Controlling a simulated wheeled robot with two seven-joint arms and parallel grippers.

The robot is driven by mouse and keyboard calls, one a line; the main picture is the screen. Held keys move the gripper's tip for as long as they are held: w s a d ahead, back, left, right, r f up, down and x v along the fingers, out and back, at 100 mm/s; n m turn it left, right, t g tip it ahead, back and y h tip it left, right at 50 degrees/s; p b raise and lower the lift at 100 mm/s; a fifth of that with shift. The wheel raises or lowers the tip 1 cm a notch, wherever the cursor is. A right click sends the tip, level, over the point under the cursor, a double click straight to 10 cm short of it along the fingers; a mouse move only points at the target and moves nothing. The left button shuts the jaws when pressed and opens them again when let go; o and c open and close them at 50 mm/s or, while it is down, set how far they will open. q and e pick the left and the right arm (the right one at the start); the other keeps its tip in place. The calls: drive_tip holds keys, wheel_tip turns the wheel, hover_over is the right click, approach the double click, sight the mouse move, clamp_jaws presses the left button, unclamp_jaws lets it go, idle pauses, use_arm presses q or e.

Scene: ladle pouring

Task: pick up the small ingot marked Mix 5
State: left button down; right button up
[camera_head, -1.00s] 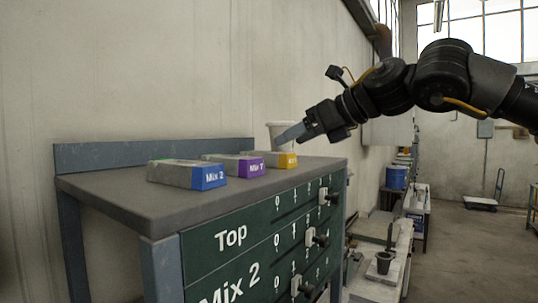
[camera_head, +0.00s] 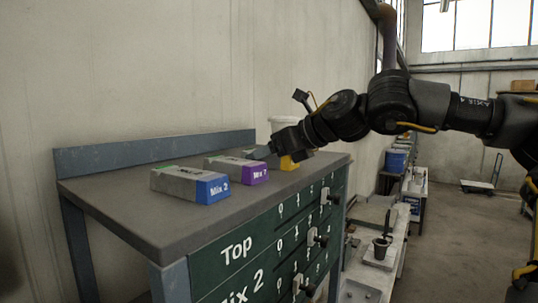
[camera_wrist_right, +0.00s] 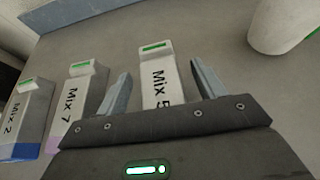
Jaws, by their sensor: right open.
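The small ingot marked Mix 5 (camera_wrist_right: 159,79) lies on the table top, grey with a green mark on its end. In the right wrist view it sits between the two open fingers of my right gripper (camera_wrist_right: 160,88), with a gap on each side. In the head view its yellow end (camera_head: 289,163) shows below my right gripper (camera_head: 262,153), which hides most of it. The gripper is open and holds nothing. My left gripper is not in view.
The purple-ended Mix 7 ingot (camera_head: 238,170) lies close to the left, with the blue-ended Mix 2 ingot (camera_head: 190,184) beyond it. A white cup (camera_head: 283,124) stands behind. The table (camera_head: 115,212) has a raised back edge and a green front panel with sliders.

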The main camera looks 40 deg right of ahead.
drive_tip(key=shift+s, duration=0.25)
drive_tip(key=shift+c, duration=1.2)
drive_tip(key=c, duration=1.2)
drive_tip(key=shift+r, duration=0.1)
